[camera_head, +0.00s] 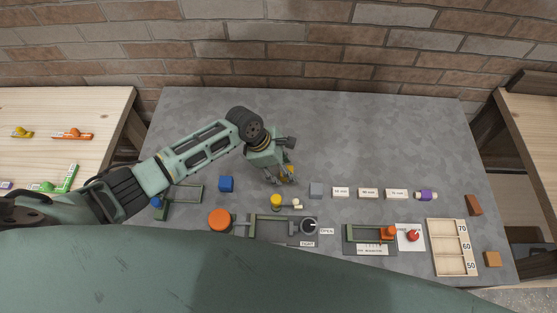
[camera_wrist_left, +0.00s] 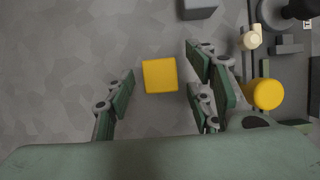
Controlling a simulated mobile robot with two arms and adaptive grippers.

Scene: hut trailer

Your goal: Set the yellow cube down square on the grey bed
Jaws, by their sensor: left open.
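The yellow cube (camera_wrist_left: 160,76) lies between the spread fingers of my left gripper (camera_wrist_left: 160,92) in the wrist view, with clear gaps on both sides. I cannot tell its height above the table. In the head view my left gripper (camera_head: 280,179) hangs over the middle of the table and mostly hides the cube; a little yellow shows at its fingers. A green-framed fixture with a dark grey inner bed (camera_head: 270,229) stands nearer me, between an orange knob (camera_head: 220,220) and a round dial (camera_head: 310,226). I cannot tell for certain that this is the grey bed. My right gripper is out of view.
A yellow round piece (camera_head: 275,201) stands close to the gripper, also in the wrist view (camera_wrist_left: 265,94). White labelled blocks (camera_head: 368,193) stand right. The back of the grey table (camera_head: 360,130) is clear.

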